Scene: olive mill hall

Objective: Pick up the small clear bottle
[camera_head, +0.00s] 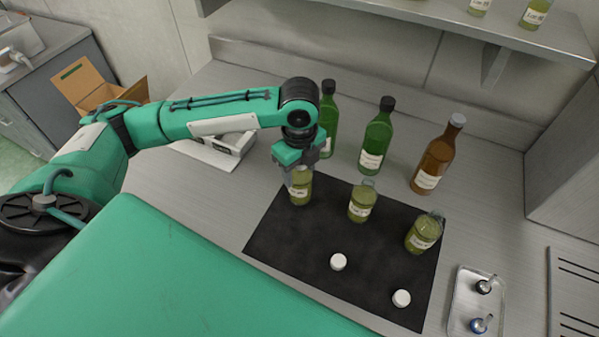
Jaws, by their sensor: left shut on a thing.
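Three small clear bottles with yellow-green liquid and white labels are at the black mat (290,238). My left gripper (300,172) comes down from above and is shut on the neck of the leftmost small clear bottle (300,192), which is upright. The gripper hides this bottle's top. I cannot tell whether its base touches the mat. The middle small bottle (361,205) and the right small bottle (423,235) stand free on the mat. My right gripper is not in view.
Two white caps (338,262) (401,298) lie on the mat. Green bottles (376,140) and a brown bottle (435,160) stand behind. A metal tray (463,302) with stoppers is at right. A shelf (430,18) overhangs the back. An open cardboard box (88,90) is at left.

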